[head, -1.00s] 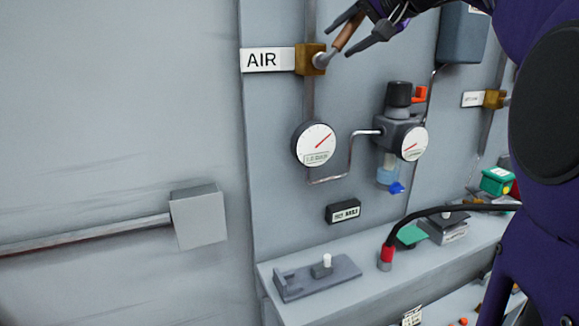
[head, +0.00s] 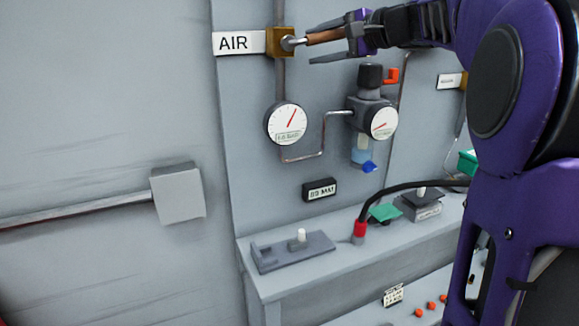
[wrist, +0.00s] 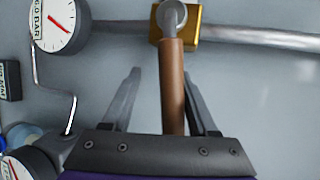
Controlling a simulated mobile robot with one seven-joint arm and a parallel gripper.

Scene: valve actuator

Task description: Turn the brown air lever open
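The brown air lever (head: 326,36) points right, nearly level, from a brass valve body (head: 280,42) beside the white AIR label (head: 238,43). In the wrist view the lever (wrist: 172,85) runs from the metal pivot down between my fingers. My gripper (head: 317,45) is open around the lever; it also shows in the wrist view (wrist: 160,72). The left finger stands clear of the lever. The right finger is close beside it; I cannot tell whether they touch. The lever's far end is hidden behind my gripper's palm.
A round gauge (head: 286,124) sits below the valve on the pipe. A regulator (head: 370,105) with a second gauge (head: 383,123) and a red tab is below my gripper. A grey ledge (head: 285,275) runs along the bottom. The wall at left is mostly clear.

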